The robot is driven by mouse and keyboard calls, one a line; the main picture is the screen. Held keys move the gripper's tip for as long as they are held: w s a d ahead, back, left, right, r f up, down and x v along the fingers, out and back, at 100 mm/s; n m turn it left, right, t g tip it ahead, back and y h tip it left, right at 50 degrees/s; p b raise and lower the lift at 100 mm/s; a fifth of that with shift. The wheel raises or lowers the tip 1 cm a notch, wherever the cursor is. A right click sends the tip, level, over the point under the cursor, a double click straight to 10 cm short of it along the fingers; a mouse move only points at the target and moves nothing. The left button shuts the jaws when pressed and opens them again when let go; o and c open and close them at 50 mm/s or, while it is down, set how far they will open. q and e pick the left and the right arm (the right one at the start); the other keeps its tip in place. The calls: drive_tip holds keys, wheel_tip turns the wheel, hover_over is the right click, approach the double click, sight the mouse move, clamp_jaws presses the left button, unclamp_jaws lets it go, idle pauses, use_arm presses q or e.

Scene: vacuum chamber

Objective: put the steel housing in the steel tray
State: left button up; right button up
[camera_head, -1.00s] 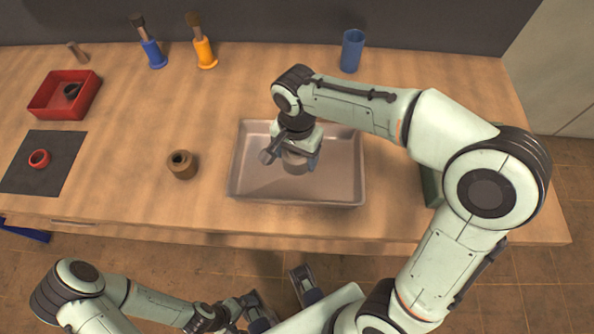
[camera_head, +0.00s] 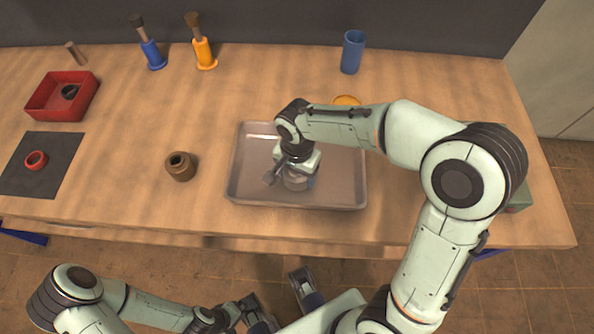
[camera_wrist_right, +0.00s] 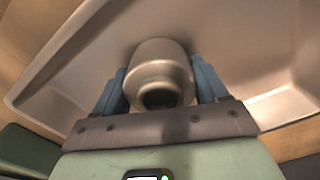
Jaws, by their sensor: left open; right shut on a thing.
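The steel housing (camera_head: 297,183) is a grey, round, hollow part. My right gripper (camera_head: 292,178) is shut on it, with a blue finger on each side; in the right wrist view the housing (camera_wrist_right: 160,72) shows its dark bore. It is over the steel tray (camera_head: 345,190), a shallow grey rectangle, inside its rim and left of its middle. Whether the housing touches the tray floor I cannot tell. My left gripper (camera_head: 274,288) is open and empty, in front of the table's edge.
A brown housing (camera_head: 180,167) stands left of the tray. A red bin (camera_head: 50,112) and a dark mat (camera_head: 45,180) with a red ring are far left. Two brushes and a blue cup (camera_head: 352,52) stand behind. A green box (camera_head: 517,199) is at right, partly hidden by my arm.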

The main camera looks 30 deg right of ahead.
drive_tip(key=o, duration=1.4)
drive_tip(key=shift+f, duration=0.1)
drive_tip(key=shift+r, duration=0.35)
wheel_tip(320, 180, up, 12)
drive_tip(key=p, duration=0.2)
drive_tip(key=shift+f, duration=0.15)
